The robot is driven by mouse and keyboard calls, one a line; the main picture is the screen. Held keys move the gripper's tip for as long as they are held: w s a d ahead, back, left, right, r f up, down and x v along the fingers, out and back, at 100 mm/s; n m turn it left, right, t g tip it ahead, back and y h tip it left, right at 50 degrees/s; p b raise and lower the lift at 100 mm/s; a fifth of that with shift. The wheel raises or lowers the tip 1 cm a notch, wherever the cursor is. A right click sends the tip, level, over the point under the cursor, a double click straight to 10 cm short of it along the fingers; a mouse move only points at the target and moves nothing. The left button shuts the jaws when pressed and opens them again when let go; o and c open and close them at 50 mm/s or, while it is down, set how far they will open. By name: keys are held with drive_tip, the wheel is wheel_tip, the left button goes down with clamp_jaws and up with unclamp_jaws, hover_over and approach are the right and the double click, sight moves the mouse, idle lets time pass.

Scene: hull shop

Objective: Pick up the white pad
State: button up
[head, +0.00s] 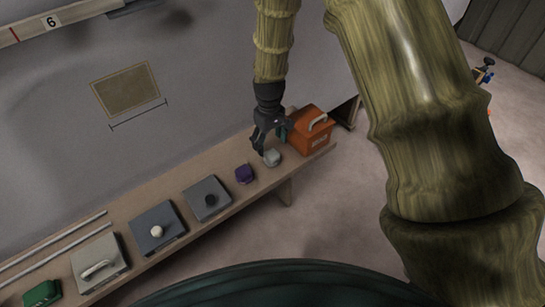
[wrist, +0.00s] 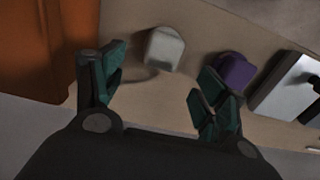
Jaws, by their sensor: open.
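The white pad (head: 272,158) is a small pale block on the bench, between a purple block (head: 244,174) and an orange box (head: 312,130). In the wrist view the white pad (wrist: 165,48) lies beyond the fingertips, roughly between the two fingers but nearer the left one. My gripper (head: 268,143) hangs above the bench close to the pad, with its fingers spread and nothing between them. It also shows in the wrist view with teal finger pads (wrist: 160,88). The purple block (wrist: 234,72) is partly hidden behind the right finger there.
The orange box with a pale handle stands close on one side of the pad. Along the bench (head: 150,208) lie grey plates with knobs (head: 207,197), a plate with a handle (head: 98,264) and a green block (head: 42,293). The wall rises behind the bench.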

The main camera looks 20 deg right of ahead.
sight(270, 151)
drive_tip(key=shift+s+f, duration=0.15)
drive_tip(key=shift+f, duration=2.85)
drive_tip(key=c, duration=1.1)
drive_tip(key=shift+o, duration=0.2)
drive_tip(key=shift+r, duration=0.1)
drive_tip(key=shift+r, duration=0.45)
drive_tip(key=r, duration=0.2)
drive_tip(key=shift+s+r, duration=0.2)
drive_tip(key=shift+r, duration=0.1)
drive_tip(key=s+a+r, duration=0.1)
drive_tip(key=s+a, duration=0.2)
drive_tip(key=s, duration=1.2)
drive_tip(key=shift+a+r+b, duration=0.2)
drive_tip(key=shift+a+b, duration=0.15)
drive_tip(key=shift+a, duration=0.05)
